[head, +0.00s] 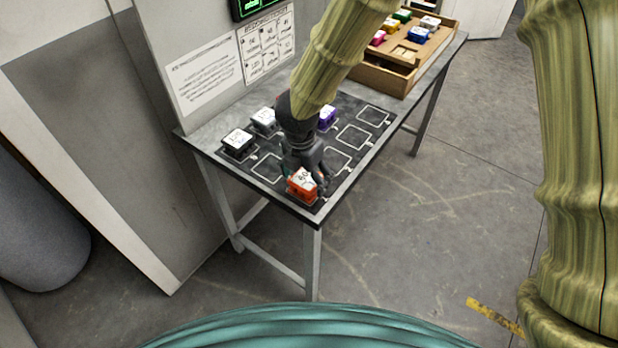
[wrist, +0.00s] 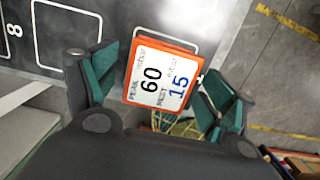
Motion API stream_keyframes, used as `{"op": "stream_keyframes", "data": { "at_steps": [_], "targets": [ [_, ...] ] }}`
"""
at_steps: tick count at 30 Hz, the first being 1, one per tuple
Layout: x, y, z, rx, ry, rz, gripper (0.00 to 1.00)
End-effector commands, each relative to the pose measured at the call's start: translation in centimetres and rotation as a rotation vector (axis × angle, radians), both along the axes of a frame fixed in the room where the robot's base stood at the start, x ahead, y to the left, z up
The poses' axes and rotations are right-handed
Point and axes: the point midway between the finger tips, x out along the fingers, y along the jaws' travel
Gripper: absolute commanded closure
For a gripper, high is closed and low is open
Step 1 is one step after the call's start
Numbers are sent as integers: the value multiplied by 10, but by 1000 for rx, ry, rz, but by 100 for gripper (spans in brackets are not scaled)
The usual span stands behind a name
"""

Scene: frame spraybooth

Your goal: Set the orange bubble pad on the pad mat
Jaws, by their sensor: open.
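The orange bubble pad (head: 301,186) has a white top label, which reads 60 and 15 in the wrist view (wrist: 160,76). It is at the near corner of the dark pad mat (head: 268,168), over or on an outlined cell. My gripper (head: 308,172) is at the pad from above. In the wrist view my gripper's two green-padded fingers (wrist: 155,80) are open, one on each side of the pad, with small gaps showing. The pad's underside is hidden, so its exact contact with the mat cannot be told.
A black pad (head: 238,143), a grey-white pad (head: 264,121) and a purple pad (head: 327,118) sit on the mat. Several outlined cells on the right are empty. A wooden tray (head: 386,80) with several coloured pads stands at the table's far end. A wall panel borders the left.

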Motion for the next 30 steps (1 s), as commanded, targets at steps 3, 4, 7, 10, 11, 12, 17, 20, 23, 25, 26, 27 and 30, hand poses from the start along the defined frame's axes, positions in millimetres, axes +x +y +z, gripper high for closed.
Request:
{"op": "stream_keyframes", "data": {
  "at_steps": [3,4,7,10,11,12,17,20,23,25,26,27,30],
  "targets": [
    [-1,1,18,3,-2,-2,17],
    [-2,1,23,3,-1,-2,17],
    [-4,3,41,3,-2,-1,17],
    [-5,4,60,3,-2,-2,17],
    [-6,5,65,3,-2,-2,17],
    [-7,5,72,2,-2,0,17],
    [-9,7,94,2,-1,-1,17],
    [-10,7,103,1,-1,-1,17],
    [-11,7,108,1,-1,0,17],
    [-11,8,110,0,0,1,17],
    [-11,8,110,0,0,1,17],
    [-11,8,110,0,0,1,17],
    [-11,8,110,0,0,1,17]
  ]
}}
